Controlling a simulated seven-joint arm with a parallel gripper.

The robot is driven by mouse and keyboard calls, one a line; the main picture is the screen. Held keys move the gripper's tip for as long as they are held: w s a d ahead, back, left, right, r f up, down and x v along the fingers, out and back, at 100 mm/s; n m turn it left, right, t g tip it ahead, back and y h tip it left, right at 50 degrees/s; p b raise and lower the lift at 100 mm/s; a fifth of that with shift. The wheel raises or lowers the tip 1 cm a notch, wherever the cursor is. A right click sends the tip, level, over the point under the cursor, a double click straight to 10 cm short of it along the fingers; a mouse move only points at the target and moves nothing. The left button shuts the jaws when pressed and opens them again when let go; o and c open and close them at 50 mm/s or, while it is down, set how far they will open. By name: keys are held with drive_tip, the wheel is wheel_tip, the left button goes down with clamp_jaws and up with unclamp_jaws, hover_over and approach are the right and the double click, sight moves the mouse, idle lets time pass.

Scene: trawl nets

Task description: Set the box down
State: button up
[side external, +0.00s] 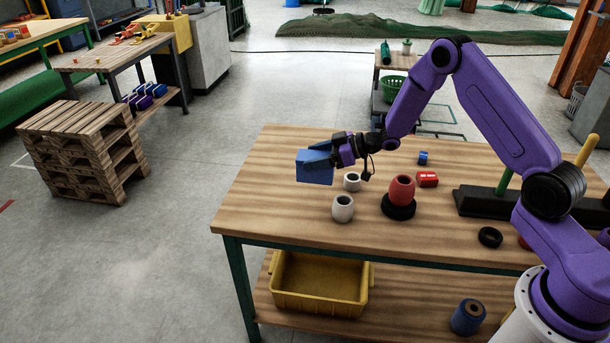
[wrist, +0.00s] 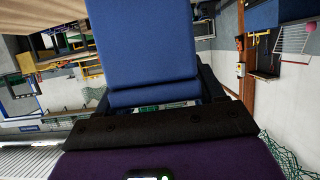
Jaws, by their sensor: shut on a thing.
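A blue box (side external: 314,169) is between the fingers of my gripper (side external: 321,155) in the side view, near the left end of the wooden table (side external: 262,200). The gripper is shut on the box. In the wrist view the blue box (wrist: 146,45) fills the upper middle, in front of the dark gripper body. The box appears to be above the table top, but the exact gap under it cannot be told.
Two white cups, one (side external: 343,208) in front of the other (side external: 352,182), stand right of the box. A red pot (side external: 402,189) sits on a black disc (side external: 398,208). A red block (side external: 427,179) and a small blue block (side external: 423,158) lie further right. The table's left front is clear.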

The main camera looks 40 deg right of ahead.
drive_tip(key=shift+w+a+f, duration=0.1)
drive_tip(key=shift+w+f, duration=0.7)
drive_tip(key=shift+f, duration=0.65)
drive_tip(key=shift+w+a+f, duration=0.1)
drive_tip(key=shift+w+f, duration=0.65)
drive_tip(key=shift+f, duration=0.7)
drive_tip(key=shift+w+f, duration=0.8)
drive_tip(key=shift+f, duration=0.65)
drive_tip(key=shift+f, duration=0.15)
drive_tip(key=o, duration=1.2)
